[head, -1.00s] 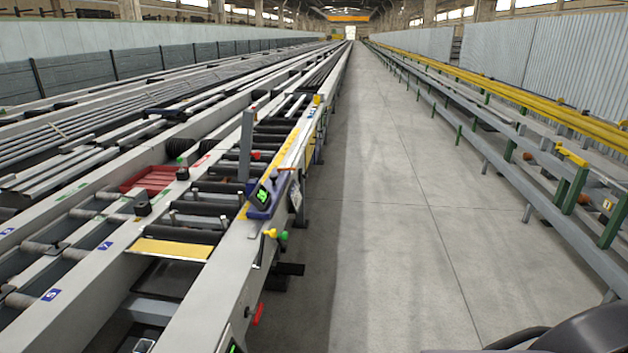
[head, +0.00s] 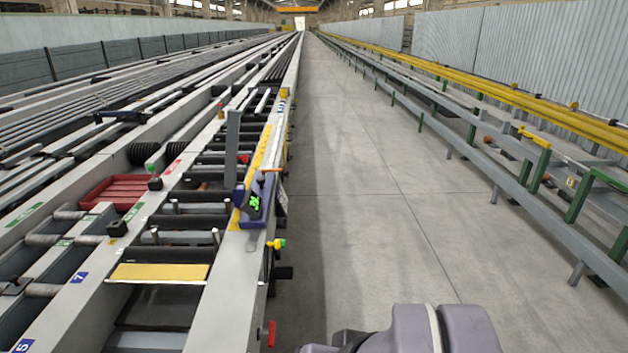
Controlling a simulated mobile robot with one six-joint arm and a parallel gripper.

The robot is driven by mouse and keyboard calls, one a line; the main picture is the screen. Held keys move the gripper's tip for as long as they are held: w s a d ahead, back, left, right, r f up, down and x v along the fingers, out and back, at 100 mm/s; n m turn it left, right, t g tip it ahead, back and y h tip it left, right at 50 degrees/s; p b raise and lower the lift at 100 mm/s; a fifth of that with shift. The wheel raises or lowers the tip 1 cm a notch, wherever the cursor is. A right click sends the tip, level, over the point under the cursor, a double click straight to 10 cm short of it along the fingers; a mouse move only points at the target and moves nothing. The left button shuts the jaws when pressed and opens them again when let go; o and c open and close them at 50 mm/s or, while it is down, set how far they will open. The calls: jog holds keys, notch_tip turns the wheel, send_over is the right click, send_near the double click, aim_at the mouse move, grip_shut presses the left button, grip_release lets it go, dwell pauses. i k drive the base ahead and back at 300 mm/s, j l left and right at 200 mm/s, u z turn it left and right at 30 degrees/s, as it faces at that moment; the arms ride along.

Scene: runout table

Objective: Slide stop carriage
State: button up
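The stop carriage is a blue-purple block (head: 254,203) with a small green-lit display, on the right rail of the runout table. A tall grey plate (head: 232,148) stands upright beside it over the rollers. An orange lever (head: 271,170) sticks out at its top right. A yellow strip (head: 265,150) runs along the rail at and beyond the carriage. Part of my arm shows at the bottom right, well short of the carriage. My gripper's fingers are not visible.
The runout table's near rail (head: 235,285) carries a yellow knob (head: 275,243) and a red handle (head: 270,333) on its aisle side. A red tray (head: 117,191) sits left of the rollers. The concrete aisle (head: 350,220) is clear; a rack with yellow rails (head: 500,92) borders it.

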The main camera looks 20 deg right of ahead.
aim_at(254, 203)
jog(key=i+l+u, duration=0.35)
jog(key=i+l, duration=0.7)
jog(key=i, duration=0.4)
jog(key=i+l+u, duration=0.35)
jog(key=i+l, duration=0.95)
jog(key=l, duration=0.15)
